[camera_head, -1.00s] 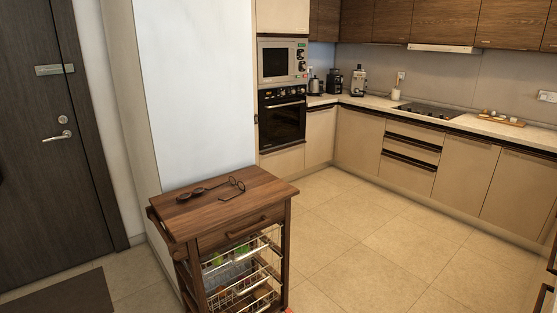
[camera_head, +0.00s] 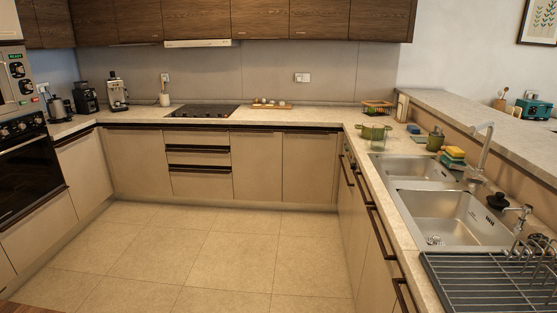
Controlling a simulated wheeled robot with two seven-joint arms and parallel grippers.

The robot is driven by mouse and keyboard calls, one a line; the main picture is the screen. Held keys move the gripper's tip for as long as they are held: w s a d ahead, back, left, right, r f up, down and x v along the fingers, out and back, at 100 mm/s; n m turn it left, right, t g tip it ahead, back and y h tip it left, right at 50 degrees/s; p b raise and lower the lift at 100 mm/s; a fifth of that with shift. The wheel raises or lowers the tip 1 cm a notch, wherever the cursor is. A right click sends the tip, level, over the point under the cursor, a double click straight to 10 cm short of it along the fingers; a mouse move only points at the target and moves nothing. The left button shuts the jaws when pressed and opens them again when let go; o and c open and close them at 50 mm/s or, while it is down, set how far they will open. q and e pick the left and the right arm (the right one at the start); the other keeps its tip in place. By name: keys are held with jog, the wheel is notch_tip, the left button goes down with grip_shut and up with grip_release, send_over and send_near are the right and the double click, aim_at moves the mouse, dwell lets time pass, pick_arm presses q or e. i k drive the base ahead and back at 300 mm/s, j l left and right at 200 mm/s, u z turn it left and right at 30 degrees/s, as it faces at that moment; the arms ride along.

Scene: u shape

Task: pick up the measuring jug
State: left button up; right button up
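I cannot make out a measuring jug for certain in the head view. A green pot-like vessel (camera_head: 374,132) stands on the right counter, just beyond the sink. A small green container (camera_head: 435,141) stands farther right, by the raised ledge; it is too small to tell what it is. Neither of my grippers shows in the view.
A double sink (camera_head: 445,216) with a tap (camera_head: 484,145) is set in the right counter, with a dark drying rack (camera_head: 480,283) in front. A hob (camera_head: 203,111), a tray (camera_head: 270,105) and a coffee machine (camera_head: 117,92) line the back counter. The tiled floor (camera_head: 210,245) is clear.

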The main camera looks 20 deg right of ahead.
aim_at(379, 131)
jog(key=i+z, duration=0.25)
jog(key=i, duration=0.2)
jog(key=i+z, duration=0.25)
jog(key=i, duration=0.15)
jog(key=i+j+z, duration=0.25)
jog(key=i, duration=0.15)
jog(key=i+j+z, duration=0.55)
jog(key=i+z, duration=0.25)
jog(key=i+j+z, duration=0.25)
jog(key=z, duration=0.2)
jog(key=i+j+z, duration=0.2)
jog(key=j+z, duration=0.3)
jog(key=i+j+z, duration=0.15)
jog(key=j+z, duration=0.3)
jog(key=j, duration=0.25)
jog(key=i+j+z, duration=0.2)
jog(key=j, duration=0.35)
jog(key=k+j+z, duration=0.1)
jog(key=j, duration=0.95)
jog(key=k+j+z, duration=0.15)
jog(key=j, duration=0.4)
